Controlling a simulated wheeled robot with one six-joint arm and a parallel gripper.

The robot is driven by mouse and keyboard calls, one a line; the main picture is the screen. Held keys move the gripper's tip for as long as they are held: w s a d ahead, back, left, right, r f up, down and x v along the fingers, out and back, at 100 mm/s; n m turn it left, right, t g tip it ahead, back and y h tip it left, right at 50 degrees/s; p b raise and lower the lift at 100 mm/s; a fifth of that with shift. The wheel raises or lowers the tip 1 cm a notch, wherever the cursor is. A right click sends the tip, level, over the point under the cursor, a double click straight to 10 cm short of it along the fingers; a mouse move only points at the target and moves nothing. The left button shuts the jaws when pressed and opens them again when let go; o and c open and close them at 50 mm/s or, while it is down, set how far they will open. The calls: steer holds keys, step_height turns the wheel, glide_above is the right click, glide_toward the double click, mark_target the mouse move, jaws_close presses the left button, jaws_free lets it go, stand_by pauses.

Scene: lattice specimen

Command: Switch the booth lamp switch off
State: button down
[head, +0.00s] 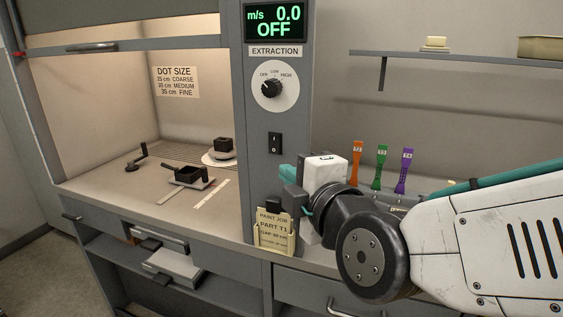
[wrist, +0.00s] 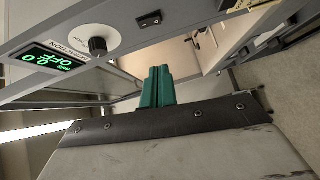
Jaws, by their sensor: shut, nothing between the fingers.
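The black rocker switch (head: 275,143) sits on the grey panel below the extraction dial, with a small white mark on its lower half. Which side is pressed in is too small to tell. The booth interior (head: 110,110) is brightly lit. My gripper (head: 287,172) is shut and empty, its teal fingertips a little below and right of the switch in the head view. In the wrist view the teal fingers (wrist: 157,87) are together and point toward the booth, with the switch (wrist: 149,19) beyond them, apart from them.
The extraction dial (head: 271,87) and the display (head: 275,22) reading 0.0 OFF are above the switch. A paint job card holder (head: 273,232) hangs below. Orange, green and purple tagged tools (head: 381,165) stand behind my wrist.

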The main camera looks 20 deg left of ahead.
glide_toward(269, 149)
steer(key=a, duration=0.4)
steer(key=w, duration=0.3)
steer(key=shift+w+f, duration=0.2)
steer(key=shift+w, duration=0.5)
steer(key=shift+a, duration=0.1)
steer(key=shift+a+f, duration=0.1)
steer(key=shift+f, duration=0.05)
steer(key=shift+w+d, duration=0.2)
steer(key=shift+d, duration=0.1)
steer(key=shift+s+a, duration=0.1)
steer(key=shift+a, duration=0.05)
steer(key=s+d+f, duration=0.1)
steer(key=s+d, duration=0.5)
steer(key=s, duration=0.5)
steer(key=shift+s, duration=0.25)
